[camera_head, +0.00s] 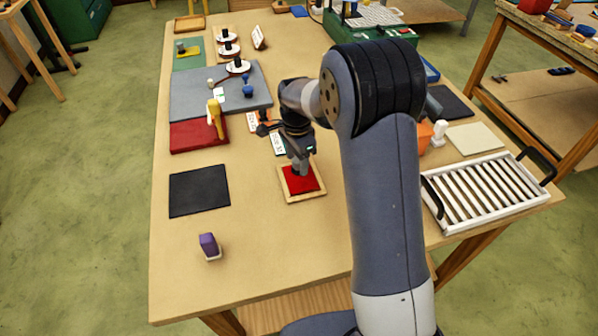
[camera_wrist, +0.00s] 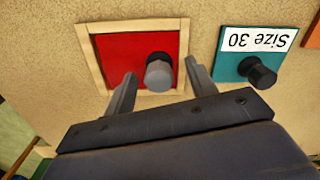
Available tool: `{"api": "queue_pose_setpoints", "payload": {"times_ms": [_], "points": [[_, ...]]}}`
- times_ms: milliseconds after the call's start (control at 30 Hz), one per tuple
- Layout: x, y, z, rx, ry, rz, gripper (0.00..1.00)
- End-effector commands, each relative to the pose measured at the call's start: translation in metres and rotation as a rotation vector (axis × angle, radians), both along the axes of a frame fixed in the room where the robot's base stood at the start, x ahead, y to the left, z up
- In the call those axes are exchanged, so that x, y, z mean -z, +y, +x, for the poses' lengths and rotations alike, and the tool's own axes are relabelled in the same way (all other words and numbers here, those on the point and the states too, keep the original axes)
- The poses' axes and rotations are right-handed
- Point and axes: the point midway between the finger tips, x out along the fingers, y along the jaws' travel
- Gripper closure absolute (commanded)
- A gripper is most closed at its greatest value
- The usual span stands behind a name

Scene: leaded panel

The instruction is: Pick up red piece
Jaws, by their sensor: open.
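The red piece (camera_head: 312,181) is a flat red square with a grey knob, lying in a light wooden frame (camera_head: 289,199) on the table. In the wrist view the red piece (camera_wrist: 115,62) lies inside the wooden frame (camera_wrist: 97,70), with its knob (camera_wrist: 158,74) standing up right of centre. My gripper (camera_wrist: 160,78) is open, with one finger on each side of the knob, which it does not appear to grip. In the head view my gripper (camera_head: 299,172) points down over the red piece and hides part of it and the knob.
A teal piece labelled "Size 30" (camera_wrist: 232,62) with a black knob lies right of the frame in the wrist view. In the head view a black mat (camera_head: 199,190), a purple block (camera_head: 208,245) and a white slatted rack (camera_head: 485,190) are on the table. Bare table lies in front.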

Motion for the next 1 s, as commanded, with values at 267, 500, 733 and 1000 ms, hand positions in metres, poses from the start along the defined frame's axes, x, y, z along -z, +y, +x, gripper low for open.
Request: {"api": "queue_pose_setpoints", "payload": {"times_ms": [267, 500, 733, 1000], "points": [[0.0073, -0.0002, 0.0003, 0.000, -0.001, 0.000, 0.46], [0.0071, -0.0001, 0.0003, 0.000, -0.001, 0.000, 0.63], [0.0070, -0.0001, 0.0003, 0.000, -0.001, 0.000, 0.82], [0.0066, -0.0001, 0.0004, 0.000, -0.002, 0.001, 0.92]]}}
